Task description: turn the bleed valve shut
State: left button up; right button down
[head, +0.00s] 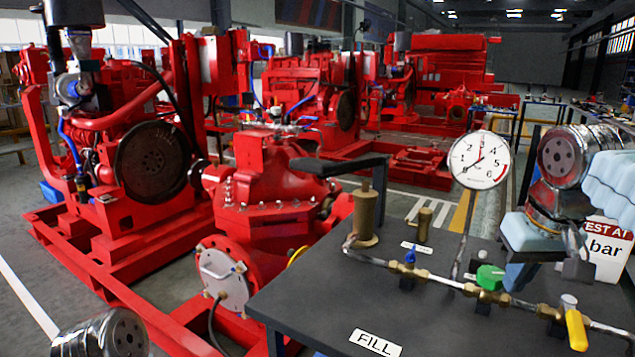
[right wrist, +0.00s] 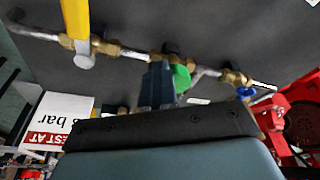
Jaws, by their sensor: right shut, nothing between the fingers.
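A brass pipe line on the dark bench carries a blue-handled valve (head: 410,257), a green-knobbed valve (head: 489,277) and a yellow-lever valve (head: 576,330). I cannot tell from a label which one is the bleed valve. My right gripper (head: 513,277) is shut and empty, pointing down just right of the green knob. In the right wrist view the dark fingers (right wrist: 157,82) are close beside the green knob (right wrist: 181,77); whether they touch is unclear. The yellow lever (right wrist: 75,18) and blue handle (right wrist: 246,92) also show there. My left gripper is out of view.
A pressure gauge (head: 480,160) stands on a stem behind the line, its needle near zero. Brass cylinders (head: 366,215) stand at the bench's back left. A "TEST AT bar" sign (head: 605,250) stands right. A "FILL" label (head: 375,343) lies in front. A red pump (head: 270,190) is left.

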jog(key=shift+s+a+f, duration=0.15)
jog(key=shift+f, duration=0.4)
jog(key=shift+a+p, duration=0.3)
jog(key=shift+a, duration=0.1)
jog(key=shift+a+r+p, duration=0.25)
jog(key=shift+a+p, duration=0.25)
jog(key=shift+w+a, duration=0.2)
jog(key=shift+w+a+r+p, duration=0.15)
jog(key=shift+a+p, duration=0.05)
jog(key=shift+p, duration=0.15)
